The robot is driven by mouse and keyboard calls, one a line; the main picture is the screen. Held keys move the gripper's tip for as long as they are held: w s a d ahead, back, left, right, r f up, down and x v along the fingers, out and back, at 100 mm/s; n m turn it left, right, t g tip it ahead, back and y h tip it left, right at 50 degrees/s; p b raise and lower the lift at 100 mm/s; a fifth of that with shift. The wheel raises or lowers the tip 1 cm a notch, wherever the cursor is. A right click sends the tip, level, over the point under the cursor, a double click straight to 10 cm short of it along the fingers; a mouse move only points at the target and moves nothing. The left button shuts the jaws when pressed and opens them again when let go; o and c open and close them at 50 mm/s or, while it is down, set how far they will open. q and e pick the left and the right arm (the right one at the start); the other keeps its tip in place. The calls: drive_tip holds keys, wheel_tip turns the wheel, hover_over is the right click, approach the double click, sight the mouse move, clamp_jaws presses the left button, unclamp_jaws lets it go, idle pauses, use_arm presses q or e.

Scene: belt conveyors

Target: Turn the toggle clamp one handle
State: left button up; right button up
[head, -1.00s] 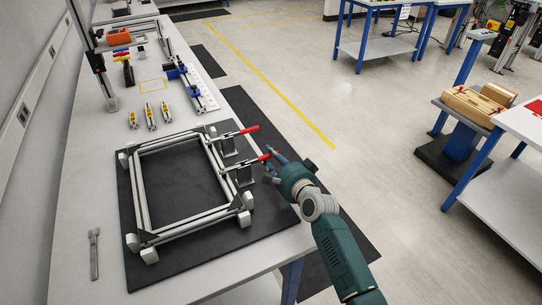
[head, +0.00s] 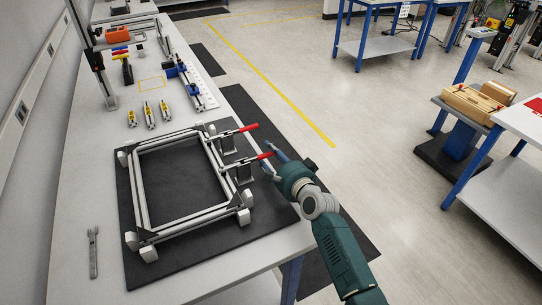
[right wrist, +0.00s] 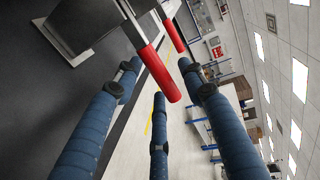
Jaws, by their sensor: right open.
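Two toggle clamps with red handles are on the right side of the aluminium frame (head: 143,190). The nearer red handle (head: 264,156) and the farther red handle (head: 248,128) both stick out to the right over the table edge. My right gripper (head: 271,158) is at the end of the nearer handle. In the right wrist view its blue fingers (right wrist: 159,78) are spread open around the nearer red handle (right wrist: 155,70), without a visible grip. The farther red handle (right wrist: 174,36) shows beyond it. I cannot tell which clamp is number one. My left gripper is not in view.
The frame lies on a black mat (head: 186,250) on the white table. A wrench (head: 93,252) lies at the left, and several small yellow-marked parts (head: 149,115) lie behind the frame. The floor right of the table is open.

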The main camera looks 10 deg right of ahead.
drive_tip(key=shift+s, duration=0.1)
drive_tip(key=v, duration=1.1)
drive_tip(key=shift+s+d, duration=0.2)
drive_tip(key=shift+s, duration=0.15)
drive_tip(key=shift+d+r, duration=0.1)
drive_tip(key=shift+r, duration=0.05)
